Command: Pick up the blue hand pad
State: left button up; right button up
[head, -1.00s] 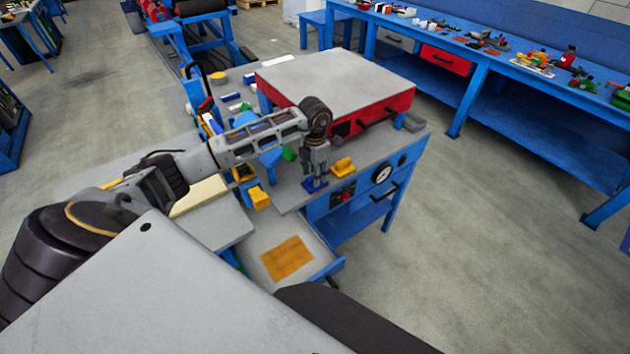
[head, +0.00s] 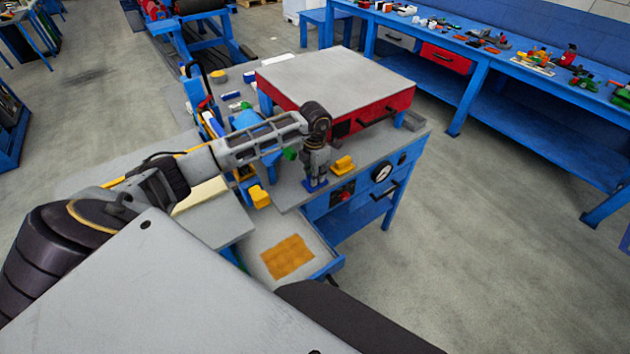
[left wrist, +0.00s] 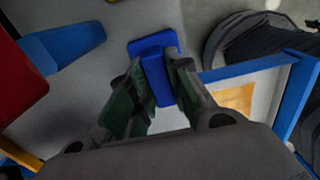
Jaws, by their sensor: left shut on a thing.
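The blue hand pad (head: 315,184) lies on the grey bench top near its front edge, under my left gripper (head: 315,180). In the left wrist view the blue hand pad (left wrist: 154,50) shows a wide flat base and a raised narrower part. My left gripper (left wrist: 155,95) points down and its fingers are shut on that raised part, one on each side. The pad appears to rest on the bench; a small gap beneath it cannot be ruled out. My right gripper is not in view.
A red box with a grey top (head: 335,80) stands behind. An open drawer (head: 262,238) with an orange sheet (head: 287,257) is in front. A gauge (head: 382,174) is on the bench front.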

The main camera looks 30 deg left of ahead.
pick_arm(q)
jog(key=shift+r, duration=0.1)
grip_shut()
jog(key=shift+r, duration=0.85)
notch_tip(320, 180, up, 26)
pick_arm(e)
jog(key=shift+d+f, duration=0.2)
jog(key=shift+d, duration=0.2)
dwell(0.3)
